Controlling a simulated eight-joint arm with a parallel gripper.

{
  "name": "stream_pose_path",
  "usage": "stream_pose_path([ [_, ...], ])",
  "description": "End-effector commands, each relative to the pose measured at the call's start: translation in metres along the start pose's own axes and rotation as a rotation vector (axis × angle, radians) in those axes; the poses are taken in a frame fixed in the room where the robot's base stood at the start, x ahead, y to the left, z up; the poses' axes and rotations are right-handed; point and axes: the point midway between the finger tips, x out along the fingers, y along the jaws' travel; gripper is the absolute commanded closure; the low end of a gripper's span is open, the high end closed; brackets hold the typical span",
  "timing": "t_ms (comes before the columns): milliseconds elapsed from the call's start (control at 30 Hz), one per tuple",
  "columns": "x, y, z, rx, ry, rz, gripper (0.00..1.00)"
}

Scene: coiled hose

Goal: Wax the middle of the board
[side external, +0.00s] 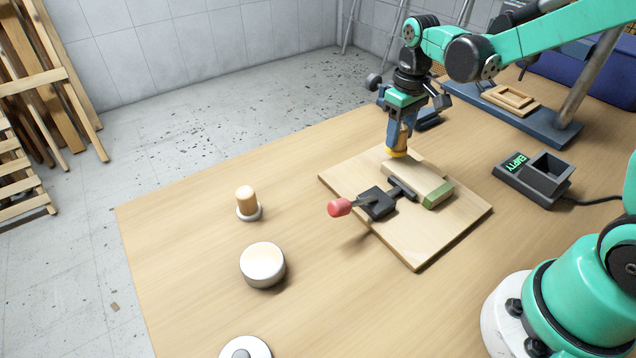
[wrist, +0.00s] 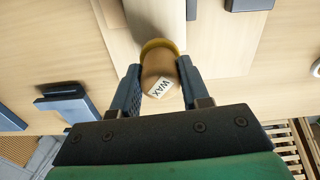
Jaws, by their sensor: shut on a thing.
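My gripper (side external: 398,132) is shut on a tan wax stick (side external: 402,140) with a yellow end pointing down. In the wrist view, the wax stick (wrist: 160,70) sits between both fingers of my gripper (wrist: 158,82), its WAX label showing. The yellow end is at the far part of the pale wooden board (side external: 425,184); I cannot tell whether it touches. The board has a green end and lies on a square wooden base, held by a black clamp (side external: 378,201) with a red handle. The board also shows in the wrist view (wrist: 155,18).
A wooden-topped piece on a white ring (side external: 247,202), a white pot (side external: 263,266) and a white lid (side external: 245,349) stand left of the base. A dark box reading EMPTY (side external: 535,178) and a blue stand with wooden frame (side external: 510,98) are to the right.

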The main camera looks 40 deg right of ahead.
Motion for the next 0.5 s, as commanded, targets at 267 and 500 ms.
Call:
stream_pose_path([
  [267, -0.018, 0.000, 0.000, 0.000, 0.000, 0.000, 1.00],
  [500, -0.039, 0.000, 0.001, 0.000, 0.000, 0.000, 1.00],
])
